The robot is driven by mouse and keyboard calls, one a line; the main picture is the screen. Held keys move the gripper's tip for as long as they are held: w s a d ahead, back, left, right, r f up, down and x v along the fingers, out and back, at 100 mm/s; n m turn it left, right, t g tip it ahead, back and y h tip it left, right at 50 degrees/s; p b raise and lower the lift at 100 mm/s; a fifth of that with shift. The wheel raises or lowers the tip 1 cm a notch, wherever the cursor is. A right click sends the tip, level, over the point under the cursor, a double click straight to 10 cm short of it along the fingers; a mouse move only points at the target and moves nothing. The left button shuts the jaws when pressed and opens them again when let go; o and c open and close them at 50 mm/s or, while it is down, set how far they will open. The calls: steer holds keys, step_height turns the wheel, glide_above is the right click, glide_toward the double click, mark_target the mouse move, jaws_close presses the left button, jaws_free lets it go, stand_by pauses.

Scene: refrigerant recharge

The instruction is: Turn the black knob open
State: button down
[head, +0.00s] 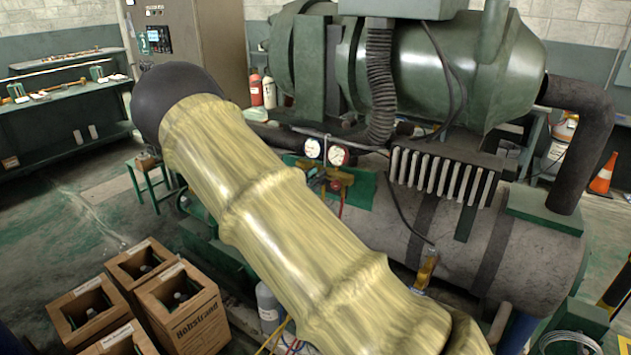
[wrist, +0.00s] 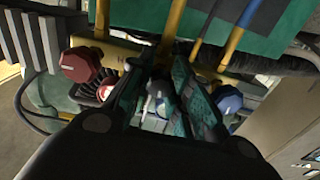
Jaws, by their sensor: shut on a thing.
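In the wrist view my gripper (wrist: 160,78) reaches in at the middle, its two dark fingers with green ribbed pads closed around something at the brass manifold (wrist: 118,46). The black knob sits between the fingertips and is almost wholly hidden by them, so its turn angle cannot be told. A red knob (wrist: 80,65) is left of the fingers and a blue knob (wrist: 228,100) is right of them, both apart from the fingers. In the head view the manifold's two white gauges (head: 325,152) and a red knob (head: 335,185) show beside my sleeved arm; my gripper is hidden there.
Yellow and blue hoses (wrist: 236,30) run from the manifold close to my fingers. A ribbed metal cooler (head: 445,175) and a large grey tank (head: 475,240) stand right of the gauges.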

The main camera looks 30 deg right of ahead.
steer(key=c, duration=1.3)
jaws_free()
steer(key=shift+o, duration=0.2)
steer(key=shift+a, duration=0.15)
steer(key=v, duration=1.1)
steer(key=shift+s+a, duration=0.15)
steer(key=shift+a, duration=0.2)
steer(key=shift+f, duration=0.1)
